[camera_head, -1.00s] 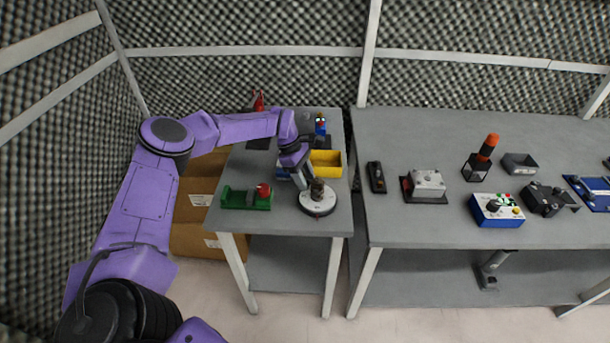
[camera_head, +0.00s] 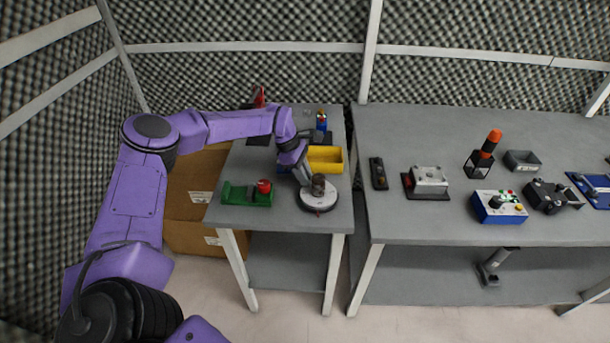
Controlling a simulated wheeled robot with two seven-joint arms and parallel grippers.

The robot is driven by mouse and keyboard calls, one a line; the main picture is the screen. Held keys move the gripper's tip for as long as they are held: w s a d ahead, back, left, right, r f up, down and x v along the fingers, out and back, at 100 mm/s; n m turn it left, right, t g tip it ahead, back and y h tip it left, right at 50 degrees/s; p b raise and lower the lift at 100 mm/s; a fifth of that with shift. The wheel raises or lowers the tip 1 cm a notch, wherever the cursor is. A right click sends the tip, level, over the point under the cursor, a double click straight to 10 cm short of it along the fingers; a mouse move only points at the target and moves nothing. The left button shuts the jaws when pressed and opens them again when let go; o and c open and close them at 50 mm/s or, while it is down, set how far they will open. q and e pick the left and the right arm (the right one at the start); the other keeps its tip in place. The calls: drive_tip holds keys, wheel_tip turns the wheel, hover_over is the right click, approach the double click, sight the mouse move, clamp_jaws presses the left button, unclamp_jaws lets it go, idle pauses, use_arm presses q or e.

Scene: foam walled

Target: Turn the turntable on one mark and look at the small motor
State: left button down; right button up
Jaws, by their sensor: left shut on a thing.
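The turntable (camera_head: 320,204) is a round, light disc with a dark edge near the front right of the small left table. A small red mark shows at its front edge. The small motor (camera_head: 318,184), a brownish-grey cylinder, stands upright on the disc. My left gripper (camera_head: 308,181) reaches down from the back left to the turntable, beside the motor. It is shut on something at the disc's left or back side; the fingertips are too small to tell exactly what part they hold. My right gripper is not in view.
A green and red device (camera_head: 246,194) lies left of the turntable, and a yellow bin (camera_head: 326,159) stands behind it. A gap separates this table from the larger grey table (camera_head: 420,225), which holds a blue-and-white box (camera_head: 498,208) and several other devices.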

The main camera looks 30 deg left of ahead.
sight(308, 198)
use_arm(q)
drive_tip(key=shift+s+d+f+n+t+y+b, duration=0.15)
drive_tip(key=shift+s+n+t+b, duration=0.2)
drive_tip(key=shift+s+n+b, duration=0.45)
drive_tip(key=shift+s+r+n+t+y+b, duration=0.15)
drive_tip(key=shift+n+t+b, duration=0.25)
drive_tip(key=shift+n, duration=0.7)
drive_tip(key=shift+s+d+n+t+y+b, duration=0.3)
drive_tip(key=shift+s+n+b, duration=0.2)
drive_tip(key=shift+n, duration=0.6)
drive_tip(key=shift+s+d+n+t+y+b, duration=0.25)
drive_tip(key=shift+s+n+b, duration=0.2)
drive_tip(key=shift+n, duration=0.65)
drive_tip(key=shift+s+d+f+n+t+y+b, duration=0.1)
drive_tip(key=shift+s+d+n+y+b, duration=0.15)
drive_tip(key=shift+n, duration=0.45)
drive_tip(key=shift+s+d+r+n+t+y+b, duration=0.1)
drive_tip(key=shift+s+d+n+y+b, duration=0.15)
drive_tip(key=shift+n, duration=0.45)
drive_tip(key=shift+s+d+f+n+t+y+b, duration=0.1)
drive_tip(key=shift+s+d+n+y+b, duration=0.2)
drive_tip(key=shift+n, duration=0.4)
drive_tip(key=shift+s+d+n+y+b, duration=0.1)
drive_tip(key=shift+d+n+y+b, duration=0.25)
drive_tip(key=shift+n+b, duration=0.4)
drive_tip(key=shift+s+d+n+y+b, duration=0.1)
drive_tip(key=shift+d+n+y+b, duration=0.25)
drive_tip(key=shift+n, duration=0.7)
drive_tip(key=shift+d+n, duration=0.1)
drive_tip(key=shift+n, duration=0.2)
